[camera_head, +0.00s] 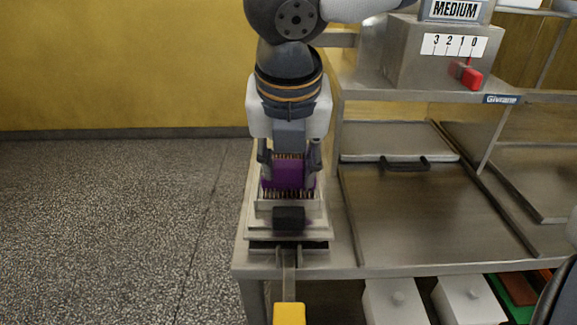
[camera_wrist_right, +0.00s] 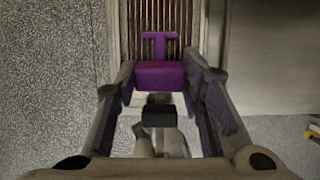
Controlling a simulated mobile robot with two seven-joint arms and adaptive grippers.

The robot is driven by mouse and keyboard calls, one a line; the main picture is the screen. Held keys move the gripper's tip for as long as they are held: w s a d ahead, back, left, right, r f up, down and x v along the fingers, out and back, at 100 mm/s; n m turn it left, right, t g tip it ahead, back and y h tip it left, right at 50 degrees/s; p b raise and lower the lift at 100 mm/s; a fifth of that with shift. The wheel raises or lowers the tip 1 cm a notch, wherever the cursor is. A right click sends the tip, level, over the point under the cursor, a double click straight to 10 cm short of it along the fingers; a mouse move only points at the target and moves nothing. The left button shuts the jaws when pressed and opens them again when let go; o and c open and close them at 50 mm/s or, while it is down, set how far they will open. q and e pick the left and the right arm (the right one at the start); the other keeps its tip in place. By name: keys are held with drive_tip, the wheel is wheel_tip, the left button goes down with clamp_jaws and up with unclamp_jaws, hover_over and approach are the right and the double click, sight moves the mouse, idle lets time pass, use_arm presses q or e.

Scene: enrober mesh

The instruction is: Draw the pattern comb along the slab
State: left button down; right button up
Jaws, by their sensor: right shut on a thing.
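My right gripper (camera_head: 289,170) points down over a pale narrow frame (camera_head: 253,215) at the left end of the steel counter. It is shut on a purple block, which I take to be the pattern comb (camera_head: 285,175); in the right wrist view the comb (camera_wrist_right: 160,76) shows a T-shaped upper part between the fingers. A brown striped surface (camera_wrist_right: 160,22), perhaps the slab, lies in the frame beyond the comb. I cannot tell whether its stripes are grooves or wires, or whether the comb touches it. My left gripper is out of view.
A black block (camera_head: 288,217) sits at the frame's near end, with a yellow piece (camera_head: 289,313) below the counter edge. A flat steel lid (camera_head: 425,215) with a black handle lies to the right. A steel box with a red lever (camera_head: 466,75) stands on the shelf.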

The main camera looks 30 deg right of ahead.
drive_tip(key=shift+r, duration=3.1)
